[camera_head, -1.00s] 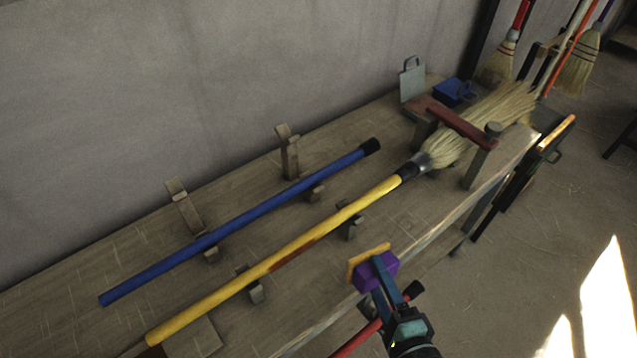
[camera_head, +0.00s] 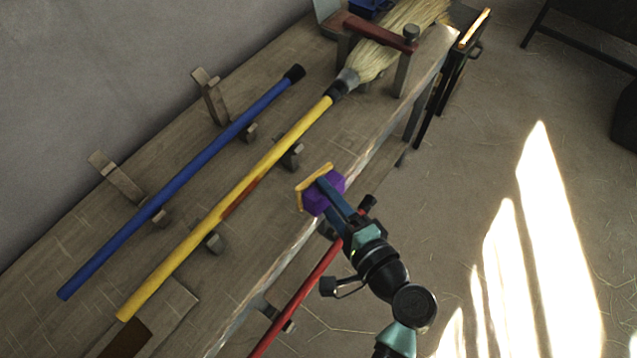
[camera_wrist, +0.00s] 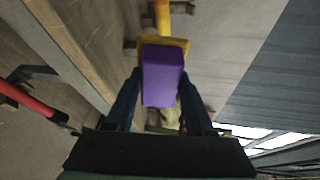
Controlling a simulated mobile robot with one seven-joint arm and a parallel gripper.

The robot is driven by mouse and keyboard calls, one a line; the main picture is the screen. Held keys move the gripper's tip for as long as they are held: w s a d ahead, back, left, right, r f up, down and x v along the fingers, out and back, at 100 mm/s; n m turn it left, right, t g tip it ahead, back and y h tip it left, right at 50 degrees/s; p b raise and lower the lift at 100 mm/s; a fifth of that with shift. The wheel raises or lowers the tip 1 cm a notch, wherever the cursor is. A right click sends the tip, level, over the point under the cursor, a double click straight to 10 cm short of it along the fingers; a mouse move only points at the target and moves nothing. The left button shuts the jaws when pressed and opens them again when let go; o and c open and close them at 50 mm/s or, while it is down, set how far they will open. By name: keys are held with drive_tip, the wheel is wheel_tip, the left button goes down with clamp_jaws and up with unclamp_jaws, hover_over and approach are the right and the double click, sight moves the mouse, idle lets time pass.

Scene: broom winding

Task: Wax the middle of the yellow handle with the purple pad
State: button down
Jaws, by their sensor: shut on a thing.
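The yellow handle (camera_head: 178,258) lies along the bench in small rests, with a straw broom head (camera_head: 388,45) at its far end. A reddish-brown patch (camera_head: 240,198) marks its middle. My gripper (camera_head: 335,195) is shut on the purple pad (camera_head: 322,196), which has a flat orange-yellow face turned toward the handle. The pad is held near the bench's front edge, to the right of the handle and apart from it. In the wrist view the purple pad (camera_wrist: 162,78) sits between both fingers, and part of the yellow handle (camera_wrist: 177,7) shows beyond it.
A blue handle (camera_head: 175,183) lies parallel on the wall side of the bench (camera_head: 75,235). Wooden brackets (camera_head: 210,97) stand behind it. A red clamp bar (camera_head: 380,33) crosses the broom head. A red handle (camera_head: 300,300) lies below the bench's front edge. Open floor is on the right.

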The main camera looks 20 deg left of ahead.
drive_tip(key=w+a+f+g+y+b, duration=0.1)
drive_tip(key=a, duration=0.6)
drive_tip(key=shift+w+a+n, duration=0.15)
drive_tip(key=shift+w+n, duration=0.2)
drive_tip(key=shift+n, duration=0.05)
drive_tip(key=shift+w+a+f, duration=0.15)
drive_tip(key=shift+w+a, duration=0.15)
drive_tip(key=shift+a, duration=0.5)
idle(0.6)
drive_tip(key=shift+s+a+p, duration=0.2)
drive_tip(key=shift+s+a, duration=0.05)
drive_tip(key=shift+s, duration=0.6)
drive_tip(key=shift+s+a+p, duration=0.15)
drive_tip(key=shift+s+a, duration=0.1)
drive_tip(key=shift+s, duration=0.6)
drive_tip(key=shift+s+a, duration=0.15)
drive_tip(key=shift+s, duration=0.05)
drive_tip(key=shift+w+d+b, duration=0.3)
drive_tip(key=shift+w+b, duration=0.05)
drive_tip(key=shift+w, duration=0.6)
drive_tip(key=shift+w+d+b, duration=0.3)
drive_tip(key=shift+w, duration=0.65)
